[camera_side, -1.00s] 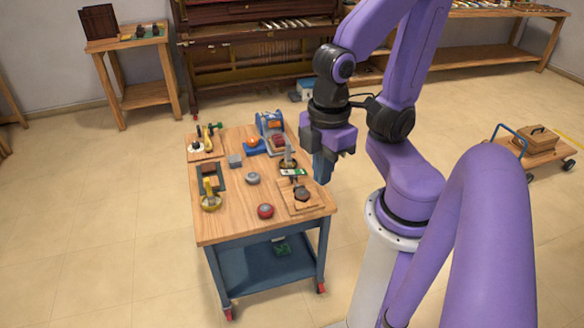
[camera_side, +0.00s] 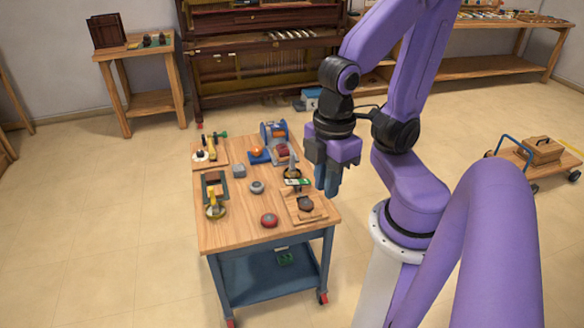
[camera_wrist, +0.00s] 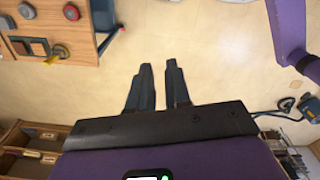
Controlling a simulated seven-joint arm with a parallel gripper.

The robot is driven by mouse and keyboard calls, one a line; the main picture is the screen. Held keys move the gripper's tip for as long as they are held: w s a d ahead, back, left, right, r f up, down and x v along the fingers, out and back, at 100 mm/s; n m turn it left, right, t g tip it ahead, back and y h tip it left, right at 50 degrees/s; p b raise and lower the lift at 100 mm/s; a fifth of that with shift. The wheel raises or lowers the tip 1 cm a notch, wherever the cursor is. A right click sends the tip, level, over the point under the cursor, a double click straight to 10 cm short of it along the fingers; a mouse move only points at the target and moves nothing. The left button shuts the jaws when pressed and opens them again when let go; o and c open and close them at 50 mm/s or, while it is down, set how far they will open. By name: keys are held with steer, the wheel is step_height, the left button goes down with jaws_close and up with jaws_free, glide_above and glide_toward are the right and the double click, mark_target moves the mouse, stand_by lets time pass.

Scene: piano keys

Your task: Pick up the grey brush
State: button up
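No thing is clearly a brush at this size. A small round grey thing (camera_side: 257,187) lies mid-table and may be the grey brush. A grey block (camera_side: 239,171) sits just behind it to the left. In the wrist view a round grey thing (camera_wrist: 27,10) shows at the top left, perhaps the same one. My gripper (camera_side: 328,188) hangs by the table's right edge, right of the grey things and apart from them. In the wrist view my gripper's fingers (camera_wrist: 160,68) stand apart with bare floor between them, so it is open and empty.
The wooden table (camera_side: 235,236) also holds a red round thing (camera_side: 269,220), a yellow-handled tool (camera_side: 213,205), a dark piece on a wooden board (camera_side: 305,204) and a blue machine (camera_side: 274,134). A cart (camera_side: 540,165) stands at the right. Open floor surrounds the table.

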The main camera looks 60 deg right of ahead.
steer(key=o, duration=0.4)
